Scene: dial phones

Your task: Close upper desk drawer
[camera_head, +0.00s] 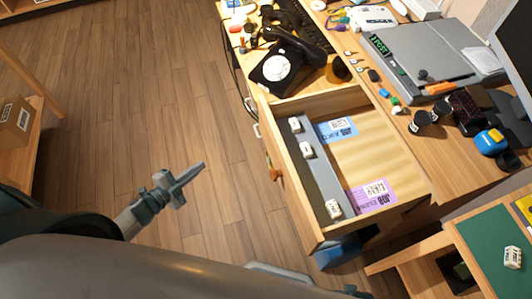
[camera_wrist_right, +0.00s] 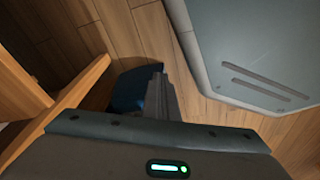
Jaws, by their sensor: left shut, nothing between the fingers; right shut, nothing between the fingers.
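The upper desk drawer (camera_head: 272,152) is pulled far out from the wooden desk (camera_head: 440,165) in the head view. Its orange-brown handle (camera_head: 275,174) is on the front panel. Inside lie a blue card (camera_head: 337,130), a purple card (camera_head: 371,196) and a grey strip with small white pieces. My left gripper (camera_head: 198,170) is shut and empty over the floor, left of the drawer front and apart from it. My right gripper (camera_wrist_right: 163,82) shows in the right wrist view, shut and empty, with a dark blue object (camera_wrist_right: 128,90) beyond it.
A black dial phone (camera_head: 279,66) stands on the desk at the drawer's back corner. Small parts, dark cups (camera_head: 420,122) and a grey device (camera_head: 425,60) crowd the desktop. A green-topped table (camera_head: 490,245) is at lower right. The floor left of the drawer is clear.

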